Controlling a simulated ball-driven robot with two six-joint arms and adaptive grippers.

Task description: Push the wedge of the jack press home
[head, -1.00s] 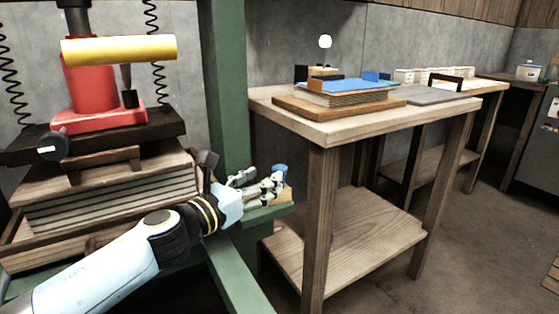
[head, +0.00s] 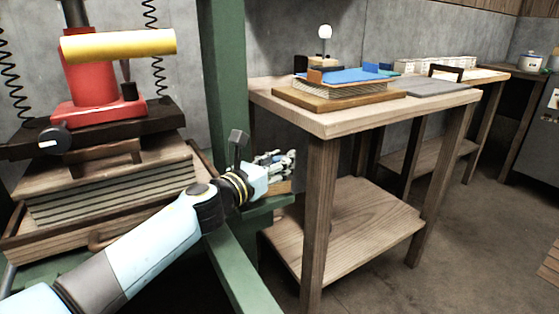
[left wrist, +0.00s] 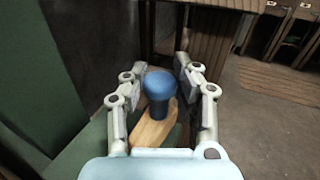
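The jack press has a green frame (head: 228,90) and a red jack (head: 90,75) with a yellow cylinder. The wedge (head: 280,187) is a pale wooden piece on a green ledge at the right of the frame, partly behind my left gripper (head: 278,160). In the left wrist view the wedge (left wrist: 150,132) carries a dark post with a blue knob (left wrist: 159,86). My left gripper (left wrist: 164,85) is open, with one finger on each side of the knob and gaps between. My right gripper is not in view.
A wooden table (head: 330,122) stands just right of the gripper, holding a board with a stack and blue pieces (head: 345,76).

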